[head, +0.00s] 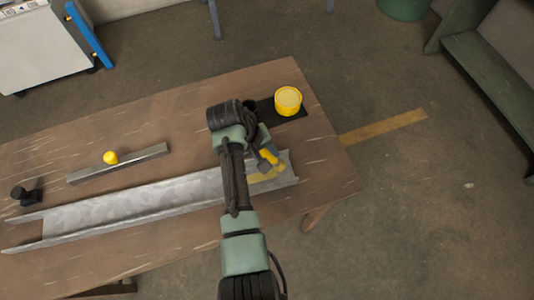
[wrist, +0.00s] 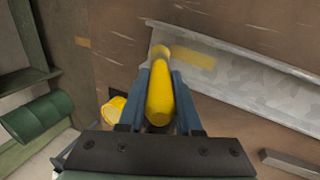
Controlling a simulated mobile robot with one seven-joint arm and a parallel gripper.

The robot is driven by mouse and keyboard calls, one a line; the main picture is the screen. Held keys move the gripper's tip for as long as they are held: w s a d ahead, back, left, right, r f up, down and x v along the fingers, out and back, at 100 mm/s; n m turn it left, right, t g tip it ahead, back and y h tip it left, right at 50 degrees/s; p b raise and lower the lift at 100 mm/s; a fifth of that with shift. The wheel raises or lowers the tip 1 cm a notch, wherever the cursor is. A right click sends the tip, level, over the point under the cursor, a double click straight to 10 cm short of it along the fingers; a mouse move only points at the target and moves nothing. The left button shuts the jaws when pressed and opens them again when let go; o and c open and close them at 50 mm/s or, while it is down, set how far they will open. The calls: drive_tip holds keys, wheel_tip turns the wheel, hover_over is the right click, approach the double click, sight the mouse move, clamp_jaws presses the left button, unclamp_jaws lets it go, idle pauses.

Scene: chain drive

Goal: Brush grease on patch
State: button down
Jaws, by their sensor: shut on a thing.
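My gripper (head: 268,160) is shut on the yellow handle of a brush (wrist: 160,98), which lies between its two blue fingers in the wrist view. The brush's far end (wrist: 162,52) is over the end of a grey metal channel (head: 130,207). A yellowish patch (wrist: 195,59) lies on the channel floor beside that end; it also shows in the head view (head: 262,177). I cannot tell whether the bristles touch the channel. A yellow pot (head: 288,100) stands on a black mat (head: 266,112) behind my gripper and partly shows in the wrist view (wrist: 116,108).
A grey bar (head: 135,161) with a yellow knob (head: 110,157) lies behind the channel. A small black object (head: 25,194) stands at the left of the wooden table (head: 200,95). A green bench (head: 495,75) and a white cabinet (head: 42,45) stand beyond the table.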

drive_tip(key=shift+r+p, duration=1.4)
drive_tip(key=shift+r, duration=0.6)
